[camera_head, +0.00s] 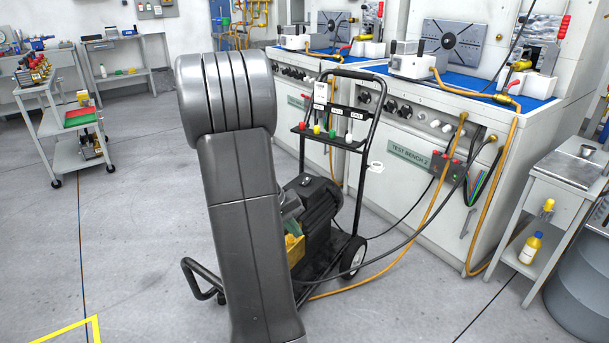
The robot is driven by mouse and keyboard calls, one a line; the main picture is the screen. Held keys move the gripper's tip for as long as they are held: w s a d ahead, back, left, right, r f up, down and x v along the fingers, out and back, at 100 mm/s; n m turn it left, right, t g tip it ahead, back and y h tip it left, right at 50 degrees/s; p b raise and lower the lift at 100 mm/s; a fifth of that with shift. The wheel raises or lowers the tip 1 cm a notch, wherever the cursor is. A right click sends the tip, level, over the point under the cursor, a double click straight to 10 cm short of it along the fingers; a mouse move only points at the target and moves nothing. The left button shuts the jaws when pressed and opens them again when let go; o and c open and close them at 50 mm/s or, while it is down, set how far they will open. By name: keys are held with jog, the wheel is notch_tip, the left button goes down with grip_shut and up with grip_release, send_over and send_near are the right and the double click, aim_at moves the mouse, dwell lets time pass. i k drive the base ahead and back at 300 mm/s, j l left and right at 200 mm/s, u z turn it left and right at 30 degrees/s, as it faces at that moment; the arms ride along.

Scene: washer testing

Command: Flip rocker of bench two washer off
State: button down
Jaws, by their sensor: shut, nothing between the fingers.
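A wheeled pressure washer (322,207) with a dark finned motor and a black tube frame stands in front of the bench labelled Test Bench 2 (410,155). I cannot make out a rocker on the washer. My grey arm stands large in front and hides the washer's left part. My gripper is not visible.
Another test bench (283,93) stands behind the washer. Orange and black hoses (435,210) run from bench two to the floor. A grey side table (570,172) and a drum (585,290) stand at right. A shelf cart (75,125) stands far left. The left floor is clear.

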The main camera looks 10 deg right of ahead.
aim_at(306, 180)
jog(key=i+l+u, duration=0.2)
jog(key=u, duration=0.3)
jog(key=i+l+u, duration=0.1)
jog(key=l+u, duration=0.2)
jog(key=u, duration=0.15)
jog(key=i+l+u, duration=0.1)
jog(key=l, duration=0.5)
jog(key=i+l+u, duration=0.1)
jog(key=l, duration=0.55)
jog(key=i+l+u, duration=0.1)
jog(key=l, duration=0.55)
jog(key=i+l+u, duration=0.1)
jog(key=l, duration=0.55)
jog(key=i+j, duration=0.05)
jog(key=i, duration=0.05)
